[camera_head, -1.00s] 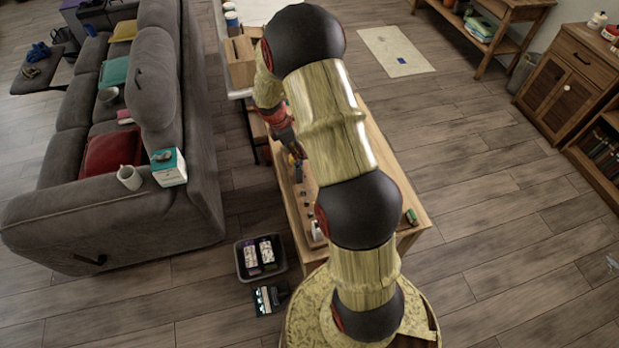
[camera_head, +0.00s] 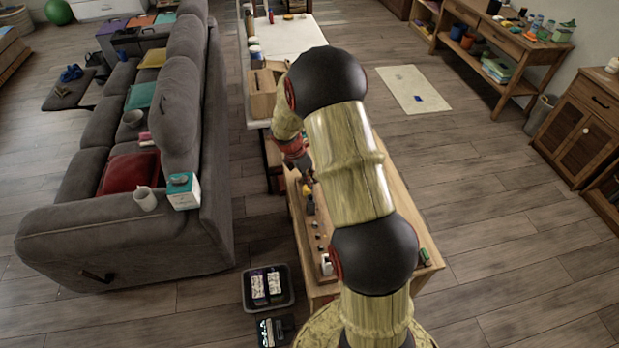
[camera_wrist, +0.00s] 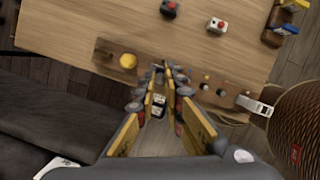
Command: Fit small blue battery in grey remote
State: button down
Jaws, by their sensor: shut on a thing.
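My gripper (camera_wrist: 161,75) has long yellow-faced fingers and points at the wooden bench top in the wrist view. Its fingers come close together at the tips around a small dark thing (camera_wrist: 160,77), whose shape and colour are too small to tell. A black-and-white piece (camera_wrist: 158,104) shows between the fingers, nearer the camera; I cannot tell if it is held. In the head view, my gripper is mostly hidden by my arm, over the bench's left side. I cannot make out a small blue battery or a grey remote for certain in either view.
The wooden bench (camera_head: 403,195) carries a yellow knob (camera_wrist: 128,61), red-button boxes (camera_wrist: 216,25) and a white switch (camera_wrist: 254,105). A grey sofa (camera_head: 215,135) stands left. A black bin (camera_head: 268,303) sits on the floor between them.

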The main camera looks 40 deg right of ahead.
jog(key=shift+f+b, duration=1.2)
jog(key=shift+f, duration=1.75)
jog(key=shift+f, duration=1.45)
dwell(0.5)
jog(key=c, duration=1.8)
grip_release()
jog(key=v, duration=1.2)
